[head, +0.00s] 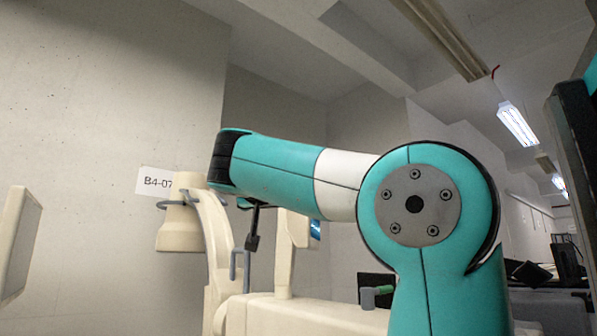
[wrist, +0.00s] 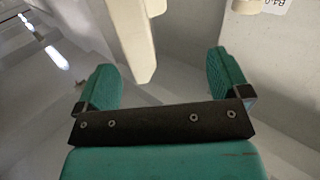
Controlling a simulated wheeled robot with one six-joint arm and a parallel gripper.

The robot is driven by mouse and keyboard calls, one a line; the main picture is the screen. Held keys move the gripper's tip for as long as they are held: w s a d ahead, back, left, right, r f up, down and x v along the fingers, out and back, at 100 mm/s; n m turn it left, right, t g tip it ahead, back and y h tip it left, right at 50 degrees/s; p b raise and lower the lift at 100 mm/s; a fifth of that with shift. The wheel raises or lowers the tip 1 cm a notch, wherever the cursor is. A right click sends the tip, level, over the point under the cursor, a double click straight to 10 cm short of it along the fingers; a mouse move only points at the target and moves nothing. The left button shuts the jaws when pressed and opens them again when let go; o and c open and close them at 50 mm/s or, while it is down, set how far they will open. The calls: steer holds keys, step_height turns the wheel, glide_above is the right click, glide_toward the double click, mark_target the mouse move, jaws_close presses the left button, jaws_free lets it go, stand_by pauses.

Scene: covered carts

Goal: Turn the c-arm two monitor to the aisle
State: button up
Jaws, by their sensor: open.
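Behind my arm in the head view stands a cream C-arm machine (head: 215,235). On its cart body (head: 300,318) rises an upright cream piece (head: 285,262), with a small blue patch (head: 315,230) beside it. This looks like the monitor, seen nearly edge-on and partly hidden by my arm. In the wrist view, a cream slab (wrist: 132,40), likely the same monitor, hangs in from the top. My gripper (wrist: 164,80) is open, its two teal fingers wide apart with nothing gripped. The slab shows between the fingers; I cannot tell the distance. In the head view I cannot clearly make out the gripper.
A wall sign reading B4-07 (head: 153,181) is behind the C-arm. A cream panel (head: 18,245) stands at the left edge. Dark equipment (head: 565,262) stands far right.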

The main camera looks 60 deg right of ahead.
step_height(320, 180, up, 5)
steer(key=s+d+m+g+h+p, duration=0.1)
steer(key=s+d+m+g, duration=0.1)
steer(key=s, duration=0.1)
steer(key=p+x, duration=0.7)
steer(key=x, duration=1)
steer(key=shift+d+r+h, duration=0.2)
steer(key=shift+r+h, duration=0.05)
steer(key=shift+h, duration=0.05)
